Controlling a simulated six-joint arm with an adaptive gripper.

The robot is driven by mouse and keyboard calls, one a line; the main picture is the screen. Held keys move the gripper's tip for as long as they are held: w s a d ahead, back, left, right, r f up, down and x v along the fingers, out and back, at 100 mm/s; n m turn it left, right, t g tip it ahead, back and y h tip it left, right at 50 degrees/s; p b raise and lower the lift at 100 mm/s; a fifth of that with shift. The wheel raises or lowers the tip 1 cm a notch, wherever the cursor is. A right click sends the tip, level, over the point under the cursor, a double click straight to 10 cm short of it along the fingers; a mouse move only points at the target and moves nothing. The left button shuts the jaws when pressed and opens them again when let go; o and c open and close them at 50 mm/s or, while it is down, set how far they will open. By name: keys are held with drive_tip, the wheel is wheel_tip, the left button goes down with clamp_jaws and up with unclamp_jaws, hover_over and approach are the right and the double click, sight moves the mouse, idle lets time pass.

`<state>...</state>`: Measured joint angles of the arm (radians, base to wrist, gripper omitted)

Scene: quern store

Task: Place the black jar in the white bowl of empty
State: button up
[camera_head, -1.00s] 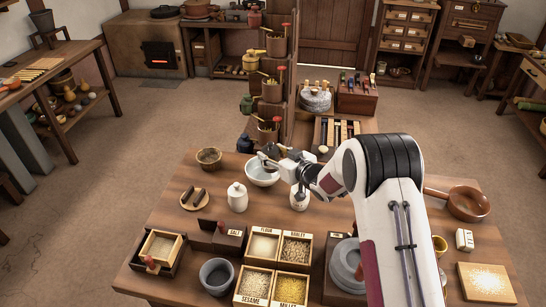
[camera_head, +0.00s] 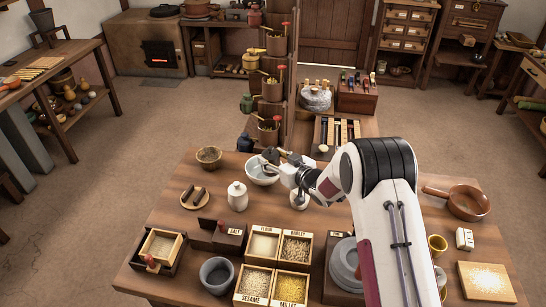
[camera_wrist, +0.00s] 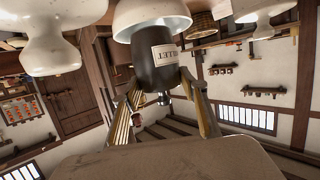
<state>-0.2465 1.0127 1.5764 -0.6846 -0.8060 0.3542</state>
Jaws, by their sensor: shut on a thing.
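The white bowl (camera_head: 258,177) stands on the near table, right of a small brown bowl. The black jar (camera_wrist: 156,68) carries a pale label. It sits between the two fingers of my gripper (camera_wrist: 160,88), which is shut on it. In the head view the jar (camera_head: 270,156) is a small dark shape at the bowl's upper right rim. In the wrist view, which looks inverted, the bowl (camera_wrist: 150,14) hides one end of the jar. I cannot tell whether the jar touches the bowl's floor.
A white lidded jar (camera_head: 237,197) stands left of my gripper and another white vessel (camera_head: 299,201) stands below it. Grain boxes (camera_head: 263,245) fill the front middle.

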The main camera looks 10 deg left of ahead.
drive_tip(key=o, duration=1.4)
drive_tip(key=shift+f, duration=0.15)
drive_tip(key=shift+r, duration=0.65)
drive_tip(key=v, duration=1.2)
